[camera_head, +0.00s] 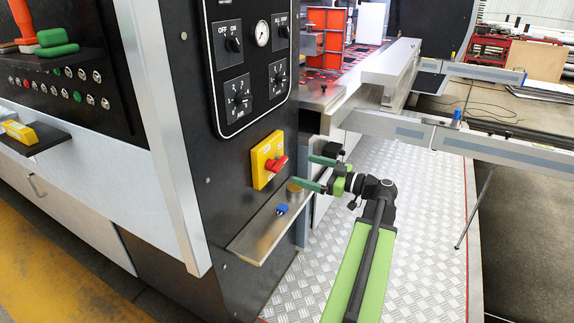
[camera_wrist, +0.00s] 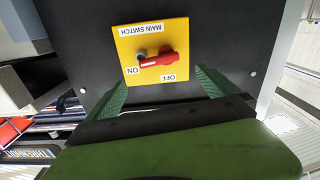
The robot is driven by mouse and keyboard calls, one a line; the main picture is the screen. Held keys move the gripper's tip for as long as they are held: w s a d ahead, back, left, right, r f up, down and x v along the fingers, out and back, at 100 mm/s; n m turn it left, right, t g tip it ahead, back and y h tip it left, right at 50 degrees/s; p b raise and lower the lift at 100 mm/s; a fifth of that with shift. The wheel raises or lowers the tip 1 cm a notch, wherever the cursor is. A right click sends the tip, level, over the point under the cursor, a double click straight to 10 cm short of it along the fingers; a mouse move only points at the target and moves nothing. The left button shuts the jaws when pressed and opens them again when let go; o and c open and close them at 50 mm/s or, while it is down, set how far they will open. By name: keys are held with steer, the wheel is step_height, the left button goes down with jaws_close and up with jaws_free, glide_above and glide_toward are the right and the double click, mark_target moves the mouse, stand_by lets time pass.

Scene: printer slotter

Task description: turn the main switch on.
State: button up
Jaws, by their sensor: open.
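The main switch is a yellow plate (camera_head: 262,172) with a red handle (camera_head: 277,164) on the black machine panel. In the wrist view the yellow plate (camera_wrist: 125,45) appears upside down, with MAIN SWITCH, ON and OFF labels. There the red handle (camera_wrist: 160,60) lies roughly crosswise; I cannot tell surely which label it points to. My gripper (camera_head: 313,173) is open and empty, to the right of the switch and facing it. In the wrist view my gripper (camera_wrist: 162,82) has its green fingers spread on either side of the handle, apparently short of it.
A metal shelf (camera_head: 254,238) juts out below the switch, with a small blue object (camera_head: 282,209) and a brass-coloured cylinder (camera_head: 294,191) on it. Dials and a gauge (camera_head: 262,33) sit above. A metal rail and table edge (camera_head: 345,108) stand behind my gripper.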

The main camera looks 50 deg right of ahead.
mark_target(283, 163)
steer(key=x, duration=0.8)
steer(key=shift+c, duration=0.3)
steer(key=c, duration=1.3)
steer(key=shift+d+f+m, duration=0.1)
steer(key=shift+m, duration=0.7)
steer(key=o, duration=1.4)
steer(key=shift+c, duration=0.2)
